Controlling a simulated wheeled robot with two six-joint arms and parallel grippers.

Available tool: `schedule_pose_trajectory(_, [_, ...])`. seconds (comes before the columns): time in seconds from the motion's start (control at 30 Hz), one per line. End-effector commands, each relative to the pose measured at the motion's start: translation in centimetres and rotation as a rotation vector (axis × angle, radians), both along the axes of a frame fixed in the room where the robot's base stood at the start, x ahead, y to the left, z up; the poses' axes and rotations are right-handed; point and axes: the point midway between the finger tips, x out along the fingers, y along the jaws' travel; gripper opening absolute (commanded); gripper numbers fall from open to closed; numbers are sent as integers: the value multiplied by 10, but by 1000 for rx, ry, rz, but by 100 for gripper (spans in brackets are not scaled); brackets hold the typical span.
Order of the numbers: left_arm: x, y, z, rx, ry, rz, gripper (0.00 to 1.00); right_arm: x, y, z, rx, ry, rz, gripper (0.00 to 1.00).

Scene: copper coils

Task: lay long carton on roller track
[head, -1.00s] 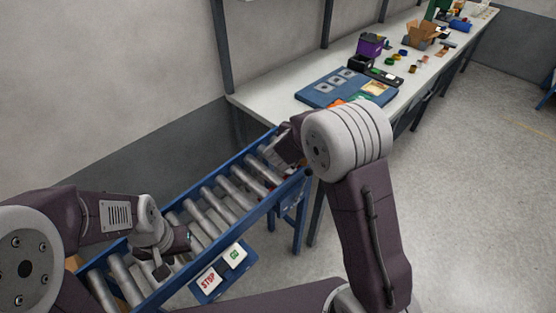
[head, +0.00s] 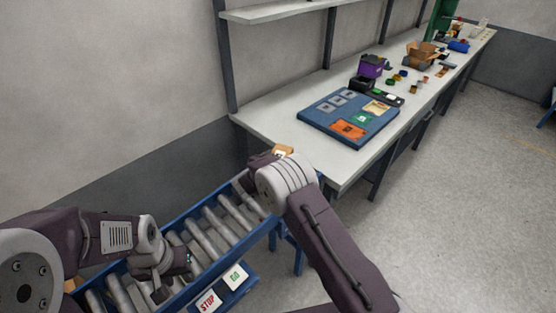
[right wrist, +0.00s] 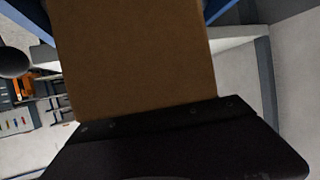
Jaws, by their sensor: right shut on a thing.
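The long carton (right wrist: 140,55) is plain brown and fills the upper middle of the right wrist view, held at my right gripper (right wrist: 145,112), which is shut on it. In the head view only a small brown piece of the carton (head: 284,150) shows beyond my right wrist, above the far end of the roller track; my arm hides the rest. The roller track (head: 228,222) has a blue frame and grey rollers and runs from lower left to the table. My left gripper (head: 164,278) is over the near part of the track, its finger gap unclear.
A long white table (head: 270,120) stands beyond the track, with a blue board (head: 330,125), a purple bin (head: 371,66) and an open cardboard box (head: 420,55). STOP and GO signs (head: 222,288) sit on the track's near side. The floor at right is clear.

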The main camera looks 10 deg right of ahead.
Motion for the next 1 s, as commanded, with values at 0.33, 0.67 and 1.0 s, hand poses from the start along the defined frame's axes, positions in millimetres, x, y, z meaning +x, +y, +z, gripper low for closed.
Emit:
schedule_pose_trajectory(0.33, [0,0,-2,0,0,0,36,0,0,-10,0,-4,0,4])
schedule_pose_trajectory(0.67, [0,0,-5,0,0,0,36,0,0,-19,0,-4,0,4])
schedule_pose_trajectory(1.0, [0,0,-5,0,0,0,36,0,0,-20,1,-2,0,85])
